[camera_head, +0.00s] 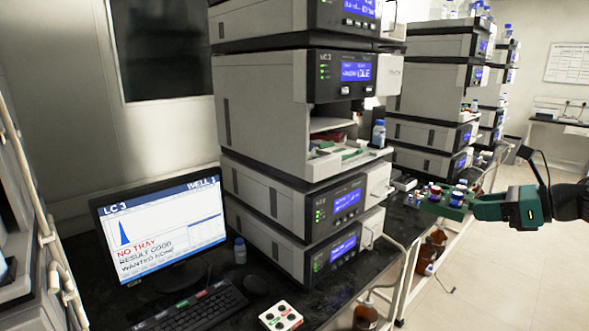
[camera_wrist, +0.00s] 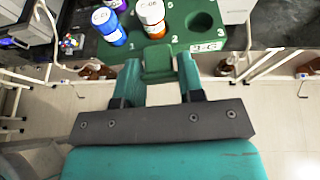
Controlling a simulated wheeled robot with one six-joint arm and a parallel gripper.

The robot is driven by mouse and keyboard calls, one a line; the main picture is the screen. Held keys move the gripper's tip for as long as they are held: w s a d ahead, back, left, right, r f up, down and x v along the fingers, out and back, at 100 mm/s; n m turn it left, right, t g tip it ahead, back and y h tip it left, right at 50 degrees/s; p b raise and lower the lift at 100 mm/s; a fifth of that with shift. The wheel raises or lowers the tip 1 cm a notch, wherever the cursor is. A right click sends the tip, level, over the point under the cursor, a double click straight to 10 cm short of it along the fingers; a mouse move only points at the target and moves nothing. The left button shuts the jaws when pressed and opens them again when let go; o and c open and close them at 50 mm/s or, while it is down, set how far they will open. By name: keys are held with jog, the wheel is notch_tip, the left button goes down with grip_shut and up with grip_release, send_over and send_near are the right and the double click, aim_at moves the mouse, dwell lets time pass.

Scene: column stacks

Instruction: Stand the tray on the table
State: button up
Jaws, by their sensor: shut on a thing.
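The green tray (camera_head: 432,207) holds several capped vials. My gripper (camera_head: 478,207) is shut on the tray's front tab, which also shows between the fingers (camera_wrist: 158,75) in the wrist view. The tray looks roughly level near the front edge of the dark bench top (camera_head: 385,245). I cannot tell whether its underside touches the bench.
The LC 3 stack (camera_head: 270,120) has an open bay with a bottle (camera_head: 378,134) on its ledge. The monitor (camera_head: 160,235) reads "NO TRAY" and "RESULT GOOD". A keyboard (camera_head: 195,308) and white button box (camera_head: 281,316) sit in front. Brown bottles (camera_head: 425,255) stand below the bench.

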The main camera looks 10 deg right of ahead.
jog(key=a+f+n+g+y, duration=0.1)
jog(key=a+f, duration=0.8)
jog(key=f, duration=0.3)
jog(key=s+a+f+n+g+y, duration=0.1)
jog(key=a+f+n, duration=0.1)
jog(key=a+f, duration=0.7)
notch_tip(320, 180, down, 4)
jog(key=shift+s+f+y, duration=0.1)
jog(key=shift+s+y, duration=0.05)
jog(key=shift+y, duration=0.15)
